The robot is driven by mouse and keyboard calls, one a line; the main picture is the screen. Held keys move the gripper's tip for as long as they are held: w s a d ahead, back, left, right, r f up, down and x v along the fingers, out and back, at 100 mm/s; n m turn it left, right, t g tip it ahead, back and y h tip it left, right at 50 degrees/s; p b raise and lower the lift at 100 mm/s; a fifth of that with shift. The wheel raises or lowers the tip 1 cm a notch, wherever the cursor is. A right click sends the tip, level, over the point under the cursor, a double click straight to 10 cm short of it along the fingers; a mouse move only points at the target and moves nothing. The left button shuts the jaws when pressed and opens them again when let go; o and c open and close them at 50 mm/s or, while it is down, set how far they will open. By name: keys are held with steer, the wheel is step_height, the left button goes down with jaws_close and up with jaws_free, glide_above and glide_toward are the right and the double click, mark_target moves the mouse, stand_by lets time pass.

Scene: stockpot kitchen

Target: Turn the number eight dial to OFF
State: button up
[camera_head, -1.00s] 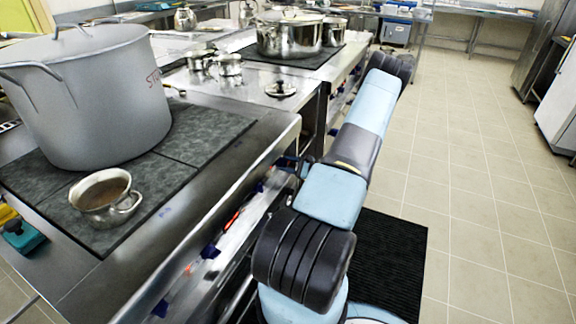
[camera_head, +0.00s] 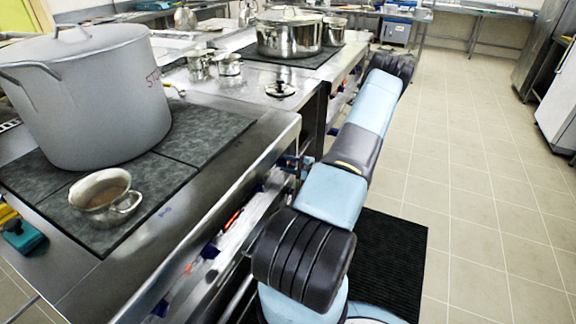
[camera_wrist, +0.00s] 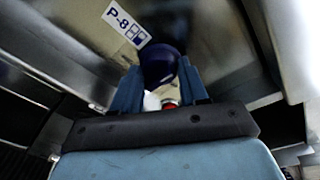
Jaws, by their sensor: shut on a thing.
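The number eight dial (camera_wrist: 160,66) is dark blue and sits on the metal panel beside a white "P-8" label (camera_wrist: 127,23) in the wrist view. My gripper (camera_wrist: 160,78) has one blue finger on each side of the dial and is shut on it. The dial's markings and pointer are not readable, so I cannot tell its setting. In the head view my arm reaches along the stove's front edge, and the gripper end is mostly hidden near the front panel.
Other dark blue dials (camera_head: 210,252) line the stove front. A large grey stockpot (camera_head: 95,105) and a small metal pot (camera_head: 100,195) stand on the stove top (camera_head: 230,165). The tiled floor (camera_head: 470,210) to the right is clear.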

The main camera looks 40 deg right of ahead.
steer(key=shift+a, duration=0.1)
steer(key=o, duration=1)
steer(key=shift+o, duration=0.2)
steer(key=v, duration=1.3)
steer(key=shift+s, duration=0.4)
